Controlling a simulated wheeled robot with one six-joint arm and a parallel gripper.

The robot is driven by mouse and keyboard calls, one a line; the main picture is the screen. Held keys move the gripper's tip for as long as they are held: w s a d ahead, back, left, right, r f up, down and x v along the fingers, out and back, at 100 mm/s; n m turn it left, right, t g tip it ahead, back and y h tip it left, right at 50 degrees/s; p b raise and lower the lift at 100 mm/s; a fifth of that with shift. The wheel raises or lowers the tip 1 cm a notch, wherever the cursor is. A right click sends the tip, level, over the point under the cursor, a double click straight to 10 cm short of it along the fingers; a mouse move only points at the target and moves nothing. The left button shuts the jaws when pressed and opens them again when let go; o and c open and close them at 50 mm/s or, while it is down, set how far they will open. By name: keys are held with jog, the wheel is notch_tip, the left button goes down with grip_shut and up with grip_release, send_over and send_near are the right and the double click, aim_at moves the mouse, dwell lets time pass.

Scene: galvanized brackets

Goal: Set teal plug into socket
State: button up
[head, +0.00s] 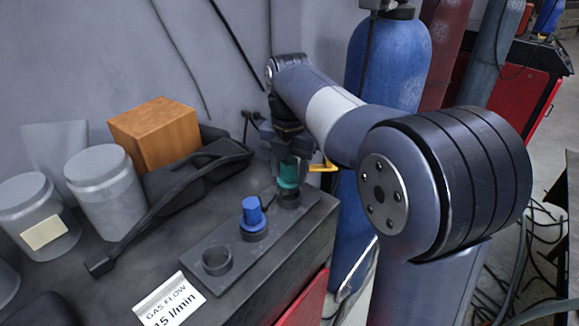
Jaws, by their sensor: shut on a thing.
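The teal plug (288,173) is upright in my gripper (289,163), which is shut on it. The plug sits over the far socket (291,196) of a dark socket block (190,260) on the bench. Its lower end is close to that socket's rim; I cannot tell whether it is inside. A blue plug (252,214) stands in the middle socket (255,234). The near socket (216,259) is empty.
A wooden block (156,134), a dark torch (190,180) and grey jars (103,190) stand left of the socket block. A gas flow card (170,303) lies in front. A blue cylinder (388,60) stands behind my arm. The bench edge is close on the right.

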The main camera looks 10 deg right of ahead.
aim_at(290, 180)
jog(key=shift+f+b, duration=0.8)
jog(key=shift+f, duration=0.75)
jog(key=o, duration=1.2)
jog(key=shift+r, duration=0.15)
notch_tip(290, 180, up, 11)
jog(key=shift+f, duration=0.15)
notch_tip(290, 180, down, 10)
jog(key=shift+p, duration=0.35)
jog(key=shift+r, duration=0.2)
jog(key=shift+f, duration=0.15)
